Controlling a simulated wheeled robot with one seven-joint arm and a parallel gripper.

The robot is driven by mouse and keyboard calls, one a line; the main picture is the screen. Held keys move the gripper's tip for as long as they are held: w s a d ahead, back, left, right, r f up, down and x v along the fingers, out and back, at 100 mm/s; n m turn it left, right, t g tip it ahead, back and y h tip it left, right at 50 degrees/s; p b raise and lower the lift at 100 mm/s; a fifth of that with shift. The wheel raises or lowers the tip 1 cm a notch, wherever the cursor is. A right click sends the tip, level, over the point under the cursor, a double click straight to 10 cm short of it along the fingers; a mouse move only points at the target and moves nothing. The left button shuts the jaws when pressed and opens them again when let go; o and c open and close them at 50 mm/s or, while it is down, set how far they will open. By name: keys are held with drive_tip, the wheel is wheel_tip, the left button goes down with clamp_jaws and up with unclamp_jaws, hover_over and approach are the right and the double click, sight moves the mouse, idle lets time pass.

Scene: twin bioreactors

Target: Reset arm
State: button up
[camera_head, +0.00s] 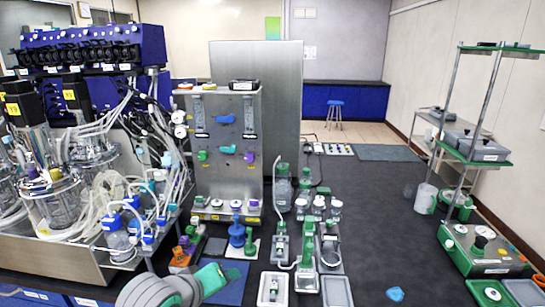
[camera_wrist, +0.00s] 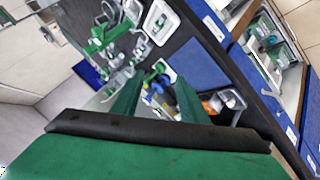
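My gripper (camera_wrist: 158,82) shows in the wrist view as two green fingers, set apart with nothing between them. Through the gap I see the bench with a blue fitting (camera_wrist: 154,84) and small parts, all well beyond the fingertips. In the head view, grey and green rounded links of my arm are at the lower left, above the front of the bench. The fingertips cannot be made out there.
Twin bioreactor vessels (camera_head: 55,200) with tubing stand at left. A steel pump panel (camera_head: 226,145) stands mid-bench. A green shelf rack (camera_head: 478,151) stands right. The bench's centre right is clear.

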drive_tip(key=w+d+t+h, duration=0.4)
drive_tip(key=d+t, duration=0.2)
drive_tip(key=d, duration=0.6)
wheel_tip(320, 180, down, 4)
drive_tip(key=s+d+n+t+y, duration=0.2)
drive_tip(key=n, duration=0.1)
drive_tip(key=s+d+f+y, duration=0.2)
drive_tip(key=s+f+y, duration=0.3)
drive_tip(key=s+f, duration=0.9)
drive_tip(key=s+a+f+m, duration=0.1)
drive_tip(key=s+m, duration=0.3)
drive_tip(key=s, duration=0.8)
drive_tip(key=s+a+f+m+g, duration=0.1)
drive_tip(key=s+a+f+m, duration=0.1)
drive_tip(key=s, duration=1.1)
drive_tip(key=a+m, duration=0.1)
drive_tip(key=m, duration=0.1)
drive_tip(key=shift+f+m+g, duration=0.25)
drive_tip(key=shift+m+g, duration=0.05)
drive_tip(key=shift+m, duration=0.1)
